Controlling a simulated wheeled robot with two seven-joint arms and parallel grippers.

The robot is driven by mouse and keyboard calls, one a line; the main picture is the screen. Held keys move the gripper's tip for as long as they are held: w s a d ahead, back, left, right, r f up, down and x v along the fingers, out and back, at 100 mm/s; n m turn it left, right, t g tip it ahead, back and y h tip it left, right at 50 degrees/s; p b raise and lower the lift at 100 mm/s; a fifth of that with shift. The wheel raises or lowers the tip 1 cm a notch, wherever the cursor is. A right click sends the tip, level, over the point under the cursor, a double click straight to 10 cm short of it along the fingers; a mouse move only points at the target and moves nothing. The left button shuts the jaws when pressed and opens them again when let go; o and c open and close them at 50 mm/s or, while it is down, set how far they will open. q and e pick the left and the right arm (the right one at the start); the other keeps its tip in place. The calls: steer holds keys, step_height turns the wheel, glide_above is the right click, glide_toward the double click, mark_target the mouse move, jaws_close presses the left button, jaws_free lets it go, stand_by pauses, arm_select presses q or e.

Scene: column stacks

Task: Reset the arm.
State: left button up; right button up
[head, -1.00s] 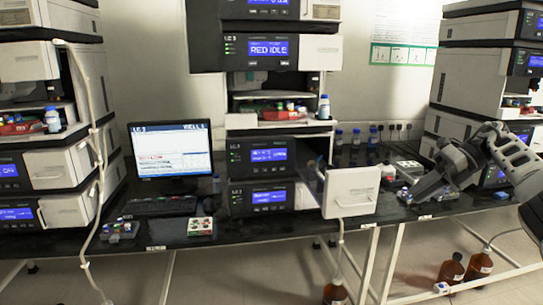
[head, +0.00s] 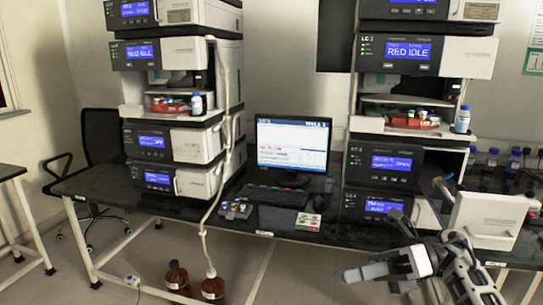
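My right gripper (head: 350,274) is in the lower right of the head view, in front of the bench's front edge. Its arm comes up from the bottom right and its fingers point left. I see nothing held in it, but the gap between the fingers is not clear. My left gripper is out of view.
The left column stack (head: 190,145) and a monitor (head: 293,142) stand on the black bench (head: 85,183). A small rack of vials (head: 237,210) lies near the front edge. Brown bottles (head: 177,280) stand on the floor below. A chair (head: 98,135) is at the left.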

steer(key=w+d+r+m+t+y, duration=0.2)
steer(key=w+r+m+t+y, duration=0.3)
steer(key=w+r+m+t, duration=0.35)
steer(key=w+d+r+m+t+h, duration=0.3)
steer(key=w+d+m+t+h, duration=0.65)
steer(key=m+t, duration=0.8)
steer(key=w+d+f+m+g+h, duration=0.5)
steer(key=d+f+m+h, duration=0.5)
steer(key=m+h, duration=0.6)
steer(key=s+a+f+g+y, duration=0.1)
steer(key=s+a+f, duration=0.2)
steer(key=s+f, duration=0.3)
steer(key=s+a+f+m+g+y, duration=0.1)
steer(key=s+a+f+y, duration=0.2)
steer(key=f, duration=0.5)
steer(key=s+a+f+g, duration=0.1)
steer(key=s+a+f, duration=0.35)
steer(key=f, duration=0.25)
steer(key=s+a+f+g+y, duration=0.1)
steer(key=s+a+f, duration=0.3)
steer(key=s, duration=0.9)
steer(key=s+a+f+m+g+y, duration=0.1)
steer(key=s+a+f+g, duration=0.2)
steer(key=s, duration=0.9)
step_height(320, 180, down, 4)
steer(key=shift+s+a+r+m+g, duration=0.25)
steer(key=shift+s+a+m+g, duration=0.1)
steer(key=shift+a, duration=0.75)
